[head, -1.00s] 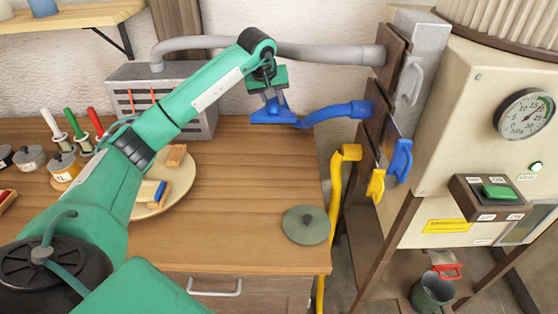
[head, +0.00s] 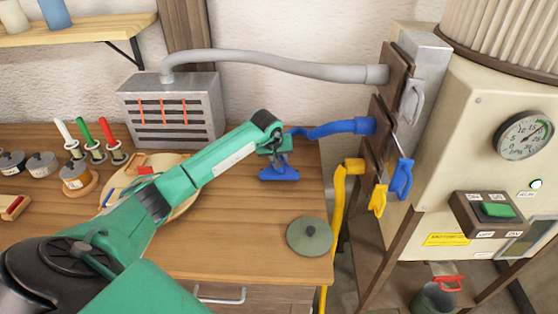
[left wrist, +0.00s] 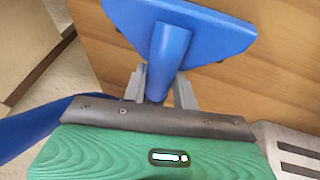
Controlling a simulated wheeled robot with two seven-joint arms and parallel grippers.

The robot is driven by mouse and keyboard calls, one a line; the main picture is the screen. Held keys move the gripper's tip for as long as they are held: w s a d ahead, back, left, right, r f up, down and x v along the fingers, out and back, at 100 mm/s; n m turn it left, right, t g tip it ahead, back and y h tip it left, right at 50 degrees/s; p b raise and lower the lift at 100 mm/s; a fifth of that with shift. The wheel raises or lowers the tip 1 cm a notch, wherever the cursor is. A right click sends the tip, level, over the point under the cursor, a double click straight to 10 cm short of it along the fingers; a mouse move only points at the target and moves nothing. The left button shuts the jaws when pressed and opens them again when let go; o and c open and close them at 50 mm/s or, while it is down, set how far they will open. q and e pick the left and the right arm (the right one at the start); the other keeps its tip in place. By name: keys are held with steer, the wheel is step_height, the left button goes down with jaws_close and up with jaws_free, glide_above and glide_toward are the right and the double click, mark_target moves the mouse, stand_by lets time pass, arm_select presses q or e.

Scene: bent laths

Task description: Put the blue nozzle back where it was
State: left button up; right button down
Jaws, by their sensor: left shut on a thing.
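The blue nozzle (head: 280,174) has a wide flat head and a short round neck. It is at the right part of the wooden table (head: 240,215), behind the round green lid; I cannot tell whether it touches the tabletop. My left gripper (head: 275,158) is shut on its neck. In the left wrist view, the fingers (left wrist: 158,88) stand on both sides of the neck, and the nozzle's head (left wrist: 205,25) points away over the wood. The blue hose (head: 335,129) runs from near the gripper to the machine's side. My right gripper is not in view.
The green lid (head: 310,236) lies near the table's right front corner. A yellow hose (head: 340,215) hangs past the right edge. A grey slotted box (head: 172,112) with a grey hose (head: 270,64) stands at the back. A round wooden board (head: 180,205) lies partly under my arm.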

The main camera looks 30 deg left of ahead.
arm_select(q)
step_height(320, 180, down, 2)
steer(key=shift+f, duration=0.2)
steer(key=o, duration=0.9)
steer(key=shift+r, duration=0.1)
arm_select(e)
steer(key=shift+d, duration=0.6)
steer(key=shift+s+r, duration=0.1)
